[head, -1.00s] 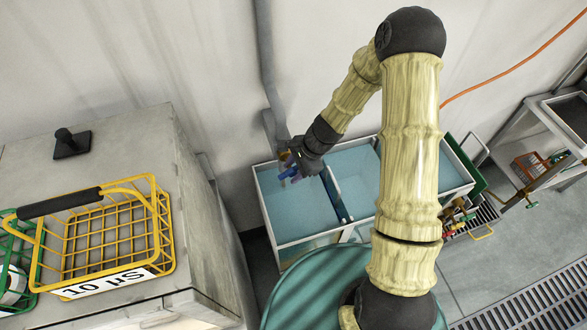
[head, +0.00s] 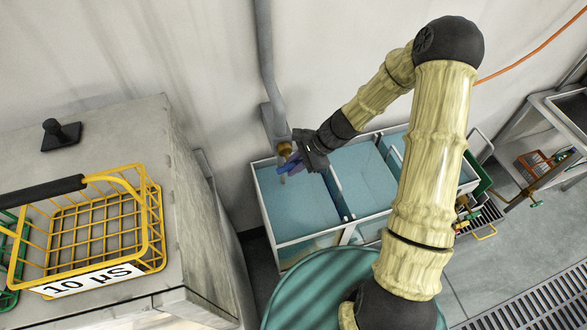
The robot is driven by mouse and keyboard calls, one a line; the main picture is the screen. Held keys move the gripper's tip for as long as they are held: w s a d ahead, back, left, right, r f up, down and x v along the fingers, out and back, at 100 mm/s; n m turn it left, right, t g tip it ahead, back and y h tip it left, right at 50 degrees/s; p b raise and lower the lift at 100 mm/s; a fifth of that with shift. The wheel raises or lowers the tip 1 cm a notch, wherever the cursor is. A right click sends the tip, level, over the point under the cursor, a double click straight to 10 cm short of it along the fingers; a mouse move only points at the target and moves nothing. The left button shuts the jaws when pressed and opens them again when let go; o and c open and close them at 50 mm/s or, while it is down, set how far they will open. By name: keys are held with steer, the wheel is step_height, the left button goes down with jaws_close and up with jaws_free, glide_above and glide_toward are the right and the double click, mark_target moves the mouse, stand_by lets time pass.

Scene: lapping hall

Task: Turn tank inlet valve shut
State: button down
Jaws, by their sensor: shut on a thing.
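The tank inlet valve is a small brass fitting (head: 284,149) at the lower end of a grey wall pipe (head: 267,75), with a blue lever (head: 288,166). It sits over the back left of the water tank (head: 308,238). My gripper (head: 296,161) reaches in from the right and is shut on the blue lever. The dark gripper body hides part of the lever, so its exact angle is hard to tell. A short spout below the valve hangs over the tank's left compartment.
A yellow wire basket (head: 152,264) with a dark handle stands on a grey cabinet (head: 185,200) at left. A green round drum top (head: 300,290) is in front of the tank. A workbench (head: 530,110) stands at right. A floor grating (head: 520,310) lies at lower right.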

steer(key=shift+f+g+y+b, duration=0.15)
steer(key=shift+g+y+b, duration=0.15)
steer(key=shift+y+b, duration=0.75)
steer(key=shift+y, duration=0.35)
steer(key=c, duration=1.3)
jaws_free()
steer(key=shift+c, duration=0.2)
steer(key=b+v, duration=0.3)
steer(key=v, duration=1.4)
steer(key=shift+r+b, duration=0.25)
steer(key=shift+b, duration=0.05)
steer(key=shift+w+d, duration=0.1)
